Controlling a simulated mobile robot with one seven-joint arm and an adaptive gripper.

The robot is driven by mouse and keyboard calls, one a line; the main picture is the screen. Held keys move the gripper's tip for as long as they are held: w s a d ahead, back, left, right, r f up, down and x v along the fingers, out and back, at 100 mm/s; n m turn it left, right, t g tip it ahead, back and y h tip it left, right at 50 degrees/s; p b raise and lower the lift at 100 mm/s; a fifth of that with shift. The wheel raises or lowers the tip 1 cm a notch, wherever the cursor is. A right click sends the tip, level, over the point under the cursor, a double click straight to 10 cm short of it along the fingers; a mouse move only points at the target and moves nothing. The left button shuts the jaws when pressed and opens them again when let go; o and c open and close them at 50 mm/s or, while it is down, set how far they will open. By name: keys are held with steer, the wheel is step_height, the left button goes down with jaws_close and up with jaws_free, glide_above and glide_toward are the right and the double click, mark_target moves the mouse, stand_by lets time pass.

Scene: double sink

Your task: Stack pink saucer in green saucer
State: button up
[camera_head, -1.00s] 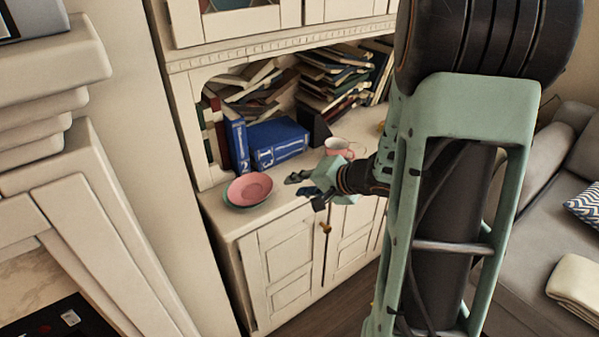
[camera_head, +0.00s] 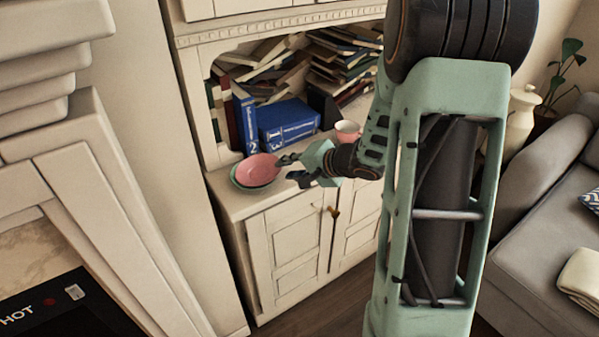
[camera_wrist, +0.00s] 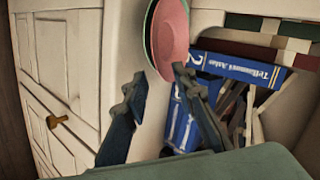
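The pink saucer (camera_head: 262,169) lies over the green saucer (camera_head: 238,184) on the left end of the cabinet counter. Only the green rim shows, at its left and lower side. Both also show in the wrist view, pink (camera_wrist: 173,38) in front of the green rim (camera_wrist: 149,28). My gripper (camera_head: 290,169) is just right of the saucers, its fingers spread and pointing at them. In the wrist view my gripper (camera_wrist: 155,80) is open with nothing between its fingers. One fingertip overlaps the pink saucer's near edge; I cannot tell whether they touch.
Blue books (camera_head: 286,123) stand behind the saucers, with piled books (camera_head: 345,65) farther right. A pink cup (camera_head: 347,131) stands on the counter behind my wrist. The cabinet doors (camera_head: 290,240) are below the counter edge. A cream wall panel (camera_head: 150,130) rises at the left.

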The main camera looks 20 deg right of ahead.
mark_target(279, 170)
steer(key=shift+b+x, duration=0.45)
steer(key=shift+x, duration=1.4)
steer(key=shift+c, duration=0.2)
jaws_close()
